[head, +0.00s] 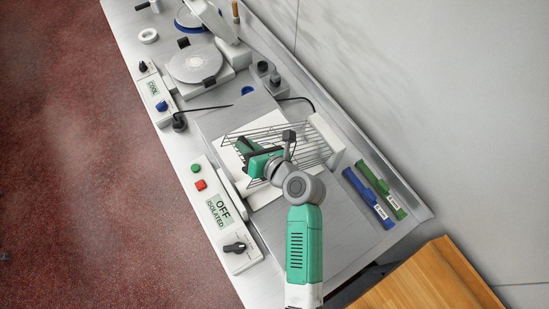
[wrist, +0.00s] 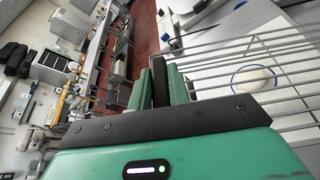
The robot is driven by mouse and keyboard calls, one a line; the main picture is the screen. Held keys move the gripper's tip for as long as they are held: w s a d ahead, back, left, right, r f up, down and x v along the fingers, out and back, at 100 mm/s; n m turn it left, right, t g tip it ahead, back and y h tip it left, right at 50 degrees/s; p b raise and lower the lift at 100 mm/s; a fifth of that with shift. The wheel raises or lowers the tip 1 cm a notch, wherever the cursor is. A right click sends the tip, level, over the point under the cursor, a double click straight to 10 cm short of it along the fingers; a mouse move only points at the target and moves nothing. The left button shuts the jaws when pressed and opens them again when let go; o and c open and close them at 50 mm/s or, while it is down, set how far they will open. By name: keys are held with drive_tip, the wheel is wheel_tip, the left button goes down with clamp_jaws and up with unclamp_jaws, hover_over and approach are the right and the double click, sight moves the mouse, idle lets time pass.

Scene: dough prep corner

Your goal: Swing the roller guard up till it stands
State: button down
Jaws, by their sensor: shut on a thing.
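The roller guard (head: 308,144) is a grille of thin metal wires over the pale sheeter bed in the head view. Its wires also run across the right of the wrist view (wrist: 235,76). My gripper (head: 258,163) is at the guard's left side. In the wrist view my gripper (wrist: 160,88) has its two green fingers shut on a dark upright piece (wrist: 159,72), which looks like the guard's handle. My arm and gripper hide part of the guard in the head view. Its exact tilt is hard to tell.
A control box (head: 222,213) reading OFF ISOLATED lies left of the bed. A blue tool (head: 368,198) and a green tool (head: 381,187) lie at the right. A round-plate scale (head: 194,64) stands farther back. A wall borders the counter on the right.

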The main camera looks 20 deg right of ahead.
drive_tip(key=shift+m+y, duration=0.4)
drive_tip(key=shift+m, duration=0.3)
drive_tip(key=shift+w+d+r, duration=0.2)
drive_tip(key=shift+d+r, duration=0.65)
drive_tip(key=shift+r, duration=0.2)
drive_tip(key=shift+w+d+r, duration=0.2)
drive_tip(key=shift+d+r, duration=0.6)
drive_tip(key=shift+r, duration=0.2)
drive_tip(key=w+d+r+m+y, duration=0.1)
drive_tip(key=d+r, duration=0.3)
drive_tip(key=d, duration=0.1)
drive_tip(key=shift+w+r+m, duration=0.2)
drive_tip(key=shift+r+m, duration=0.05)
drive_tip(key=shift+m, duration=0.15)
drive_tip(key=shift+d, duration=0.1)
drive_tip(key=w+d+r+m+y, duration=0.1)
drive_tip(key=d+r+m, duration=0.1)
drive_tip(key=d, duration=0.4)
drive_tip(key=shift+w+r+t, duration=0.3)
drive_tip(key=shift+r, duration=0.25)
